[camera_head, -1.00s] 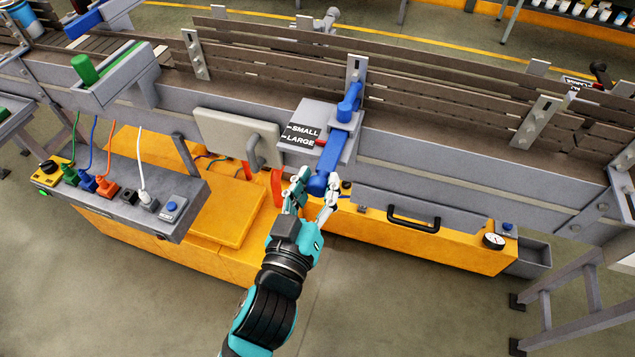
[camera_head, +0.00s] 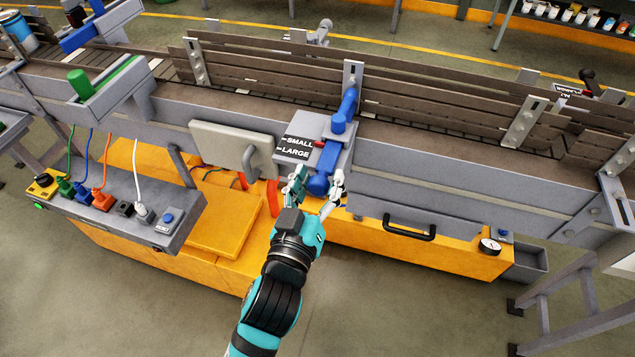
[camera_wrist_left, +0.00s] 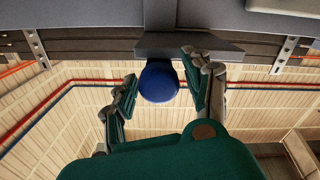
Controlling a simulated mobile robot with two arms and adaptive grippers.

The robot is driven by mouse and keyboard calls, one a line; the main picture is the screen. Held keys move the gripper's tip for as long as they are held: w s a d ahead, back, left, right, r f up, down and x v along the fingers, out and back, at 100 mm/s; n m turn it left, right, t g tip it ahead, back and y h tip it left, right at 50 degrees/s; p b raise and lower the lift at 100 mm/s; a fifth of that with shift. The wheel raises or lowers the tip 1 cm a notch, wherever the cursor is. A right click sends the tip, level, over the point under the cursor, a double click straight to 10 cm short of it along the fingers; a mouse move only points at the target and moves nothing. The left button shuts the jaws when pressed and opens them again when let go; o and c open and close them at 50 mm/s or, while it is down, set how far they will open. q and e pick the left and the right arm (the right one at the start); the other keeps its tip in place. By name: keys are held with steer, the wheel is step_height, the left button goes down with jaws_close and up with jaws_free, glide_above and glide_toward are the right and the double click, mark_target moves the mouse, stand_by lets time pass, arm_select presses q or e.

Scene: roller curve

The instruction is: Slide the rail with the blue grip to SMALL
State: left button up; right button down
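The blue grip (camera_head: 318,185) is a blue bar with a round knob at its near end, on a grey bracket at the conveyor's front side. Beside it a plate (camera_head: 295,148) reads SMALL above LARGE. A small red pointer (camera_head: 320,143) stands about level with SMALL. The rail (camera_head: 440,105) runs along the belt behind. My left gripper (camera_head: 316,190) is at the knob, fingers apart on either side of it. In the left wrist view the knob (camera_wrist_left: 159,81) sits between the open fingers (camera_wrist_left: 158,85); whether they touch it is unclear. My right gripper is not in view.
A grey panel with a handle (camera_head: 228,145) is left of the plate. A control box with cables (camera_head: 120,205) is further left. An orange cabinet with a black handle (camera_head: 409,228) lies below. Open floor is in front.

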arm_select(q)
steer(key=shift+o, duration=0.3)
steer(key=shift+s, duration=0.15)
steer(key=v, duration=1.1)
steer(key=shift+s, duration=0.3)
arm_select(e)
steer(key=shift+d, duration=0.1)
arm_select(q)
steer(key=shift+a, duration=0.15)
